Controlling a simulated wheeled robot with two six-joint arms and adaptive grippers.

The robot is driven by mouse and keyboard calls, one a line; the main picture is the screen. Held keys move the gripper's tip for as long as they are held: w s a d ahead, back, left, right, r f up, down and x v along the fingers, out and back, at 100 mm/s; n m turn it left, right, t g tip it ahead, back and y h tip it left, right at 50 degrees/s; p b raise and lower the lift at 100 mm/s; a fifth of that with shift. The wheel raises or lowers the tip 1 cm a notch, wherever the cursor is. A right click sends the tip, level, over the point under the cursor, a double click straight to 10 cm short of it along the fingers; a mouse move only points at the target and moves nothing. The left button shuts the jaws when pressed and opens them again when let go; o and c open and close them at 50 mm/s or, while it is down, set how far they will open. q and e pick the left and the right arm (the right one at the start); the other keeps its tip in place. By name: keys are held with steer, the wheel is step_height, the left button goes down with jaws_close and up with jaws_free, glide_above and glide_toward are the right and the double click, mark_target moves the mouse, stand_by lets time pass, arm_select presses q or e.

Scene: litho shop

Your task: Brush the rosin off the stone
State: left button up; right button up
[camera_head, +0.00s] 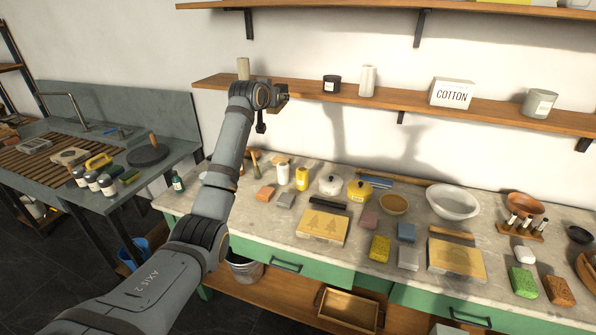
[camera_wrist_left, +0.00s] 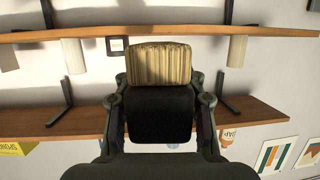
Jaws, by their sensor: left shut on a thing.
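My left gripper (camera_head: 277,95) is raised in front of the wall shelf, well above and to the left of the stones. In the left wrist view my gripper (camera_wrist_left: 159,92) is shut on a brush with tan bristles (camera_wrist_left: 158,64) and a black body (camera_wrist_left: 160,116). A pale yellow stone with a tree drawing (camera_head: 323,228) lies on the workbench. A second yellowish stone (camera_head: 455,262) lies further right. I cannot tell rosin on either at this size. My right gripper is not in view.
The wall shelf (camera_head: 300,89) holds a beige cylinder (camera_head: 243,68), a black jar (camera_head: 331,84) and a cotton box (camera_head: 452,94). Sponges, blocks, bowls and pots crowd the workbench. A white bowl (camera_head: 453,202) stands behind the second stone. A sink counter is at left.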

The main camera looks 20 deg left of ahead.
arm_select(q)
steer(key=s+d+f, duration=0.2)
steer(key=d+f, duration=0.1)
steer(key=f, duration=0.8)
steer(key=s+d+f+h, duration=0.1)
steer(key=s+d+f, duration=0.1)
steer(key=f, duration=1)
steer(key=s+d+f+m, duration=0.1)
steer(key=d+f, duration=0.3)
steer(key=f, duration=0.7)
steer(key=shift+s+d+f, duration=0.2)
steer(key=shift+s+d, duration=0.05)
steer(key=shift+s, duration=0.3)
